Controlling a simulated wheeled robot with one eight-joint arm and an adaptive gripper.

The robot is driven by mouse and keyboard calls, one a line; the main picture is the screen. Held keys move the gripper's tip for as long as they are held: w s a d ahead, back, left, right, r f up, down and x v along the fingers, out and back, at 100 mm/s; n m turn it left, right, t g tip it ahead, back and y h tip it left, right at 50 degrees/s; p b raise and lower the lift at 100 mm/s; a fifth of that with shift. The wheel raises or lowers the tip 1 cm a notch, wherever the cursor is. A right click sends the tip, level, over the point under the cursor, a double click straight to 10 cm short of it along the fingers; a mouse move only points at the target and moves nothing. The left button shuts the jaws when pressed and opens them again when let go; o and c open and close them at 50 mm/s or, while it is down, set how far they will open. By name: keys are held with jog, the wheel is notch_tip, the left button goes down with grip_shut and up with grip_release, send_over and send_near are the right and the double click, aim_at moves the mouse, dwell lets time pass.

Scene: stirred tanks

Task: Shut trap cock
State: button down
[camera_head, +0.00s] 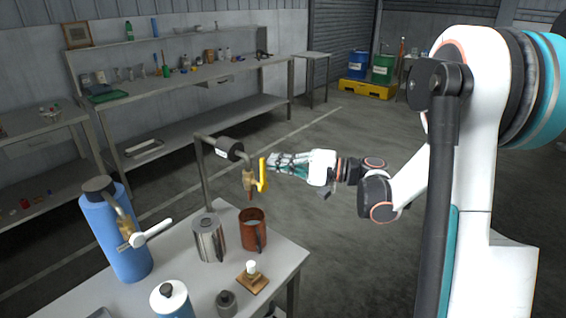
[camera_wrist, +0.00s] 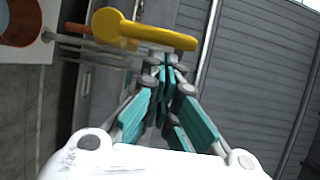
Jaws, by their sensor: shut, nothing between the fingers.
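In the wrist view the yellow handle (camera_wrist: 150,35) lies across, just beyond my fingertips. My gripper (camera_head: 272,162) is shut and empty, close to the right of the lever. I cannot tell whether the fingertips touch it; they also show in the wrist view (camera_wrist: 167,70).
A brown mug (camera_head: 253,232) stands below the cock, beside a metal pitcher (camera_head: 209,240). A blue cylinder (camera_head: 115,235) with a white-handled valve (camera_head: 150,232) stands at the left. A white-topped bottle (camera_head: 170,301) is at the front. The floor to the right of the table is open.

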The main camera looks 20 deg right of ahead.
jog(key=shift+s+a+r+n+h+p, duration=0.2)
jog(key=shift+a+r+n+h+p, duration=0.15)
jog(key=shift+n+p, duration=0.3)
dwell(0.4)
jog(key=s+a+f+n+h+p, duration=0.2)
jog(key=s+a+n+h, duration=0.3)
jog(key=n, duration=0.6)
jog(key=a+h+p, duration=0.1)
jog(key=a+h, duration=0.1)
jog(key=a, duration=0.1)
jog(key=shift+a+f+t+p, duration=0.2)
jog(key=shift+a+t+p, duration=0.1)
jog(key=shift+a+p, duration=0.05)
jog(key=shift+f, duration=0.1)
dwell(0.3)
dwell(0.5)
